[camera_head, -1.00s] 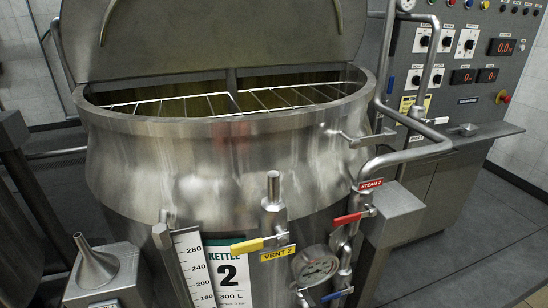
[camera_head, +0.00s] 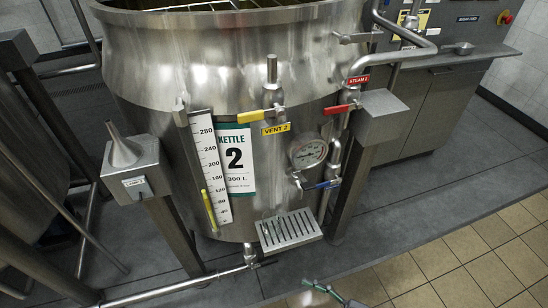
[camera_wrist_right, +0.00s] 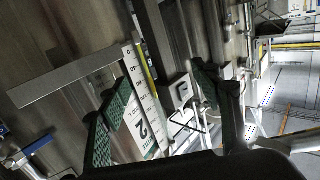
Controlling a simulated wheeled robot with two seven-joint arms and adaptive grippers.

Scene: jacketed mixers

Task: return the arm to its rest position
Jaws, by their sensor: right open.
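My right gripper (camera_wrist_right: 160,85) is open in the right wrist view, with its green-padded fingers apart and nothing between them. Behind the gap, apart from the fingers, are the kettle's level scale and the number 2 label. In the head view, a small part of my right gripper (camera_head: 322,290) with green on it shows at the bottom edge, in front of the kettle and over the floor. The rest of my right arm is hidden below the frame. My left gripper is not in view.
The steel kettle 2 (camera_head: 235,75) fills the upper middle. Its yellow vent lever (camera_head: 250,115), red steam lever (camera_head: 340,109), gauge (camera_head: 308,152) and drip grate (camera_head: 289,230) stick out in front. A funnel box (camera_head: 135,165) stands left. The tiled floor (camera_head: 480,260) is clear at right.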

